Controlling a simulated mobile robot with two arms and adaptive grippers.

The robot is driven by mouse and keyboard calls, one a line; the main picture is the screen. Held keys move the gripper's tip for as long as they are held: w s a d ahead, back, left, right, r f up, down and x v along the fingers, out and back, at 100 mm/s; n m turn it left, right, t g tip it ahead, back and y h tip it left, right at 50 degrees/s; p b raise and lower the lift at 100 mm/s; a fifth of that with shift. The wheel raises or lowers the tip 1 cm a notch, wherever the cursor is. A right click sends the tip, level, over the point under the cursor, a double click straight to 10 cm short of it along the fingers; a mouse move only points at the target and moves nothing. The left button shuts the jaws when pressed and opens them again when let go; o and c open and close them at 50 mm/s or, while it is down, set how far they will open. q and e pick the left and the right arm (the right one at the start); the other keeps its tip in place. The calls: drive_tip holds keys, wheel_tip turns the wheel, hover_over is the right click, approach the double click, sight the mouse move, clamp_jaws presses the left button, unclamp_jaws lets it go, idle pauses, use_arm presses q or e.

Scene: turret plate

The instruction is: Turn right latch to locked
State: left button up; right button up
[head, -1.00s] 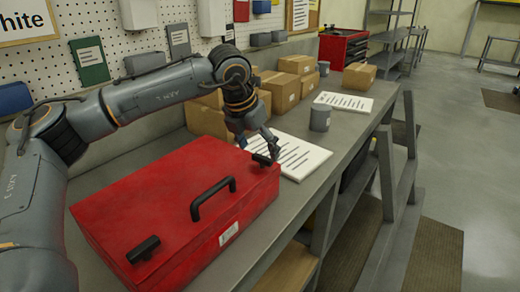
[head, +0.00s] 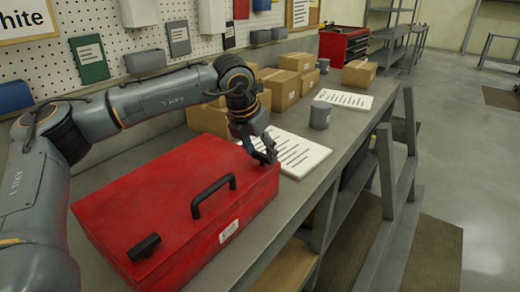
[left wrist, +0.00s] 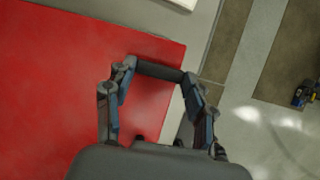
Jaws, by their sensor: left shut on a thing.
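A red toolbox (head: 165,190) lies on the grey workbench, with a black carry handle (head: 213,196) and a black left latch (head: 144,247) on it. My left gripper (head: 264,154) is at the far right corner of the lid, where the right latch sits. It hides most of that latch in the head view. In the left wrist view, the right latch is a dark bar (left wrist: 160,70) between the fingertips of my left gripper (left wrist: 158,74), which are shut on its two ends. My right gripper is not in view.
A white printed sheet (head: 300,157) lies just beyond the toolbox, with a grey cup (head: 320,117) near it. Several cardboard boxes (head: 282,88) stand along the back of the bench (head: 345,140). Clear floor (head: 460,150) lies to the right.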

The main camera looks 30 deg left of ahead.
use_arm(q)
drive_tip(key=shift+m, duration=0.3)
drive_tip(key=m+h, duration=0.1)
drive_tip(key=m, duration=0.1)
drive_tip(key=shift+a+m, duration=0.15)
drive_tip(key=shift+m, duration=0.25)
drive_tip(key=m, duration=0.1)
drive_tip(key=m+g+h+p, duration=0.1)
drive_tip(key=m, duration=0.1)
drive_tip(key=shift+w+a+m+h, duration=0.1)
drive_tip(key=shift+w+m+h, duration=0.05)
drive_tip(key=shift+m+h, duration=0.15)
drive_tip(key=m+p, duration=0.1)
drive_tip(key=m, duration=0.1)
drive_tip(key=m+g+p, duration=0.1)
drive_tip(key=m, duration=0.1)
drive_tip(key=m+g+h+p, duration=0.1)
drive_tip(key=m, duration=0.1)
drive_tip(key=shift+w+a+r+p, duration=0.1)
drive_tip(key=shift+w+r+p, duration=0.05)
drive_tip(key=shift+w+p, duration=0.15)
drive_tip(key=m+g+p, duration=0.1)
drive_tip(key=m, duration=0.2)
drive_tip(key=shift+w+m+g+p, duration=0.1)
drive_tip(key=shift+m+g+p, duration=0.2)
drive_tip(key=shift+m+p, duration=0.1)
drive_tip(key=shift+m, duration=0.5)
